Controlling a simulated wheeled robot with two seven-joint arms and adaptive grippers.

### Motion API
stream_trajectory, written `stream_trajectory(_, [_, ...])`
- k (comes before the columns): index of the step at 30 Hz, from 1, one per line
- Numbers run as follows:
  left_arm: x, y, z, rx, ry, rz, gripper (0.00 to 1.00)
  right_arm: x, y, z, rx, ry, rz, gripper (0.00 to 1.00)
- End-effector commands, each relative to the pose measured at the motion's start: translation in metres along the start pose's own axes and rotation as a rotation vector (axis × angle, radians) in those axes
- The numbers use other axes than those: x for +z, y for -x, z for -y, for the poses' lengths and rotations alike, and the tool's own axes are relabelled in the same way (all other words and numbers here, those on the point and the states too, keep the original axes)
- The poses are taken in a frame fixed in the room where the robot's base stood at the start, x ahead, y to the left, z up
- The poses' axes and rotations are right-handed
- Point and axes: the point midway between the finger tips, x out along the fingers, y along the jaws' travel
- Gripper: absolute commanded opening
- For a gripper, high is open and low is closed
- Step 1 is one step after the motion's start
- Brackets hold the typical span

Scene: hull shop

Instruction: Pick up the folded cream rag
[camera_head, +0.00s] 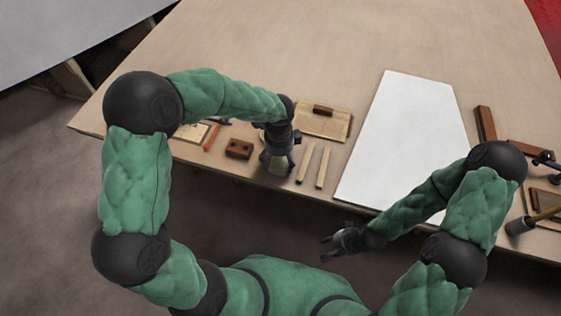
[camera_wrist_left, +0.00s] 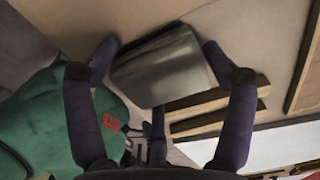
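A small folded-looking piece, probably the cream rag (camera_head: 277,166), lies at the front edge of the bench under my left gripper (camera_head: 277,160). My right gripper (camera_head: 329,249) is open and empty, off the bench's front edge.
Two pale wood strips (camera_head: 314,167) lie just right of the left gripper. A brown block (camera_head: 239,148) and an orange-handled tool (camera_head: 213,136) lie left. A wooden tray (camera_head: 338,124) is behind. A white panel (camera_head: 404,135) lies right; the back of the bench (camera_head: 300,40) is clear.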

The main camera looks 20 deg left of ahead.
Motion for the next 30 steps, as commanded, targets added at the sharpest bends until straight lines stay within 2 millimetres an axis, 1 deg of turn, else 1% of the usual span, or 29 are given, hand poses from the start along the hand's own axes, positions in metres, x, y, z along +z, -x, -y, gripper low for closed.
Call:
stream_trajectory(1, [0.0,0.0,0.0,0.001,0.0,0.0,0.55,0.0,0.0,0.0,0.0,0.0,0.0,0.4])
stream_trajectory(3, [0.0,0.0,-0.001,0.002,0.0,0.0,0.37,0.0,0.0,0.0,0.0,0.0,0.0,0.4])
stream_trajectory(13, [0.0,-0.001,-0.002,0.004,-0.001,0.001,0.37,0.0,0.0,0.0,0.0,0.0,0.0,0.4])
stream_trajectory(17, [0.0,0.002,-0.001,0.004,-0.001,0.001,0.37,0.0,0.001,0.001,0.0,0.0,0.0,0.4])
stream_trajectory(20, [0.0,0.01,-0.001,0.002,-0.001,0.001,0.37,0.0,0.004,0.002,0.0,0.0,0.0,0.4])
stream_trajectory(26, [-0.001,0.036,-0.001,0.0,-0.002,0.0,0.37,0.001,0.015,0.005,0.0,0.0,0.0,0.4])
stream_trajectory(30, [-0.009,0.06,-0.02,-0.001,-0.004,0.0,0.37,0.001,0.027,0.01,0.0,0.0,0.0,0.4])
